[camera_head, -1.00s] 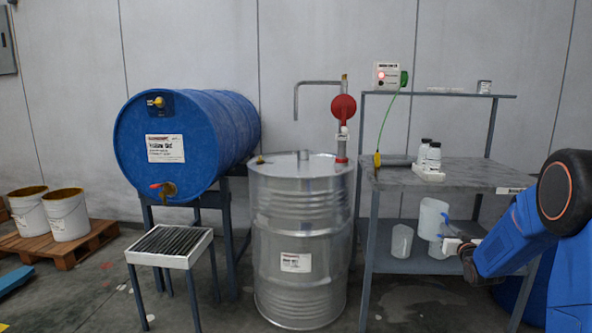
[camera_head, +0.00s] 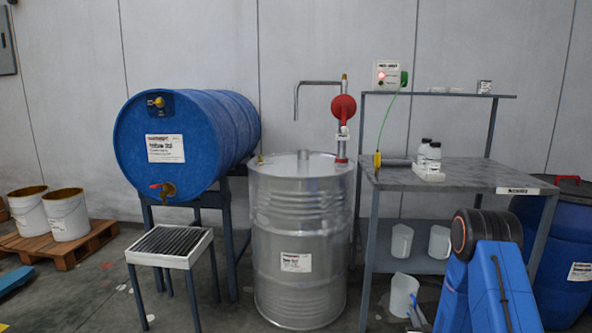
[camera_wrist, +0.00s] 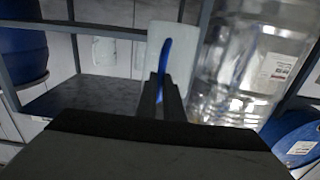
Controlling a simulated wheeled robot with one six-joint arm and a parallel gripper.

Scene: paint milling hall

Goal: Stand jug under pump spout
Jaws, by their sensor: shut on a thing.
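The jug (camera_head: 402,294), white and translucent, is held low in front of the shelf stand in the head view. The wrist view shows this jug (camera_wrist: 179,38) with its blue handle between the jaws of my gripper (camera_wrist: 166,84), which is shut on the handle. In the head view my gripper (camera_head: 416,314) is partly hidden at the bottom edge. The pump spout (camera_head: 297,98) is a grey bent pipe above the silver drum (camera_head: 300,230), its open end pointing down. The red pump (camera_head: 343,107) stands at the drum's right rim. The held jug is right of and well below the spout.
Two similar jugs (camera_head: 401,241) stand on the lower shelf of the metal stand (camera_head: 450,177). A blue barrel (camera_head: 215,130) lies on a rack at left, with a slatted drip stand (camera_head: 172,243) before it. Another blue drum (camera_head: 575,250) stands right. Floor before the silver drum's left is clear.

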